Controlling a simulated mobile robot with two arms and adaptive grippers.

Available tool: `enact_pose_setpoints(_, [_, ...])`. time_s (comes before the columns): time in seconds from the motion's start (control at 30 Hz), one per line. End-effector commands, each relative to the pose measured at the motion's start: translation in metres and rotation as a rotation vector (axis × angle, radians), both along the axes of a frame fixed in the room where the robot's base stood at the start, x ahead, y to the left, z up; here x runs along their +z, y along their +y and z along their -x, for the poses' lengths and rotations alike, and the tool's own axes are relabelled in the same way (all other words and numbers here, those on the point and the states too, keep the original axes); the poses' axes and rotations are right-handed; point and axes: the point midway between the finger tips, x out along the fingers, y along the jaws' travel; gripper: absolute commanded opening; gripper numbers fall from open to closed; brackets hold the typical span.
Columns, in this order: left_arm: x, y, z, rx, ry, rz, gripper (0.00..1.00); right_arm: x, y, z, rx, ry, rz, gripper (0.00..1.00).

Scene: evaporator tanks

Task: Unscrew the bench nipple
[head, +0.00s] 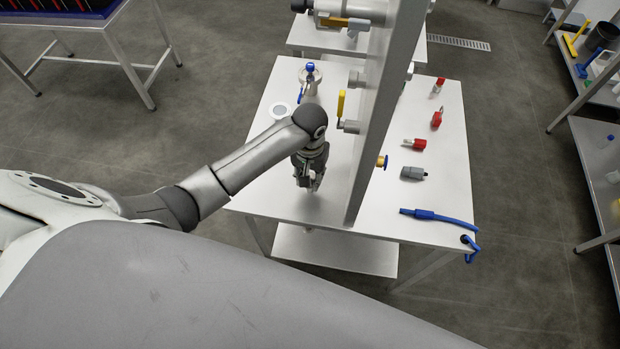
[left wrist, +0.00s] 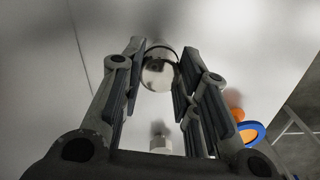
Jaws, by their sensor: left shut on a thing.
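My left gripper (head: 314,184) is low on the left side of the upright panel, just above the white bench. In the left wrist view its two fingers (left wrist: 158,75) close on the sides of a shiny round metal fitting (left wrist: 160,70), which I take to be the bench nipple. Its end faces the camera. In the head view the nipple is hidden by the gripper, and I cannot tell whether it is still seated. My right gripper is in neither view.
The upright panel (head: 385,110) stands on the bench (head: 440,190). A yellow-handled valve (head: 341,103) projects from it near my arm. Red-capped parts, a grey fitting (head: 413,173) and a blue hose (head: 440,217) lie right of it. A blue-rimmed part (left wrist: 250,132) shows in the wrist view.

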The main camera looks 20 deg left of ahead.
Motion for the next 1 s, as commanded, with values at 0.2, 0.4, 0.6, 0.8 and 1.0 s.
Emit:
enact_pose_setpoints(0.2, [0.0005, -0.0013, -0.0006, -0.003, -0.002, 0.003, 0.37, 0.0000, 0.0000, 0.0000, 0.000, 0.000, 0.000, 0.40])
enact_pose_setpoints(0.4, [0.0003, -0.0008, -0.0004, -0.004, -0.001, 0.001, 0.39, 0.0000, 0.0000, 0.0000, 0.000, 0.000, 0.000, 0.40])
enact_pose_setpoints(0.6, [0.0003, 0.0000, -0.0004, -0.055, -0.001, -0.001, 0.39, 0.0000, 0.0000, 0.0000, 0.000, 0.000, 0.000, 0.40])
enact_pose_setpoints(0.8, [0.0004, 0.0007, 0.0001, -0.296, -0.001, -0.002, 0.39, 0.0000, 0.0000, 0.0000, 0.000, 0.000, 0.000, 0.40])
enact_pose_setpoints(1.0, [0.0004, -0.0001, 0.0004, -0.447, -0.001, -0.001, 0.39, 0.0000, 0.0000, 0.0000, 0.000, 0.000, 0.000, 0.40])
